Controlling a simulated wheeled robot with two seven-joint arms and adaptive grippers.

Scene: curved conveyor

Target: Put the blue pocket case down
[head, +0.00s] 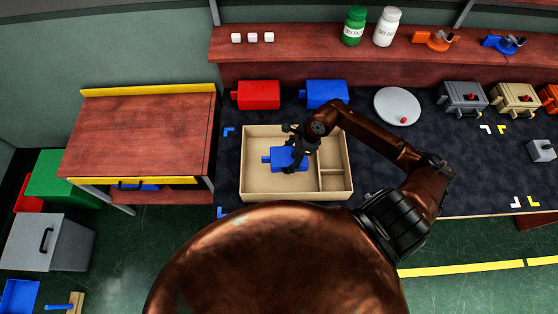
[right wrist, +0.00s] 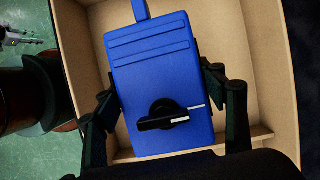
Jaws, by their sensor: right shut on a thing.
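The blue pocket case (head: 287,158) is within the large left compartment of the beige tray (head: 247,181), as seen from above. My right gripper (head: 298,153) is shut on it. In the right wrist view the blue case (right wrist: 158,75) shows two slots, a black knob with a white mark, and a tab at its top end. The right gripper's dark fingers (right wrist: 165,110) hold its two long sides. I cannot tell whether its underside touches the tray floor. My left gripper does not show in the head view.
A red case (head: 258,94) and another blue case (head: 326,93) lie behind the tray. A grey round plate (head: 397,106) is at the back right. Two small right compartments of the tray are empty. A wooden side table (head: 140,135) stands at left.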

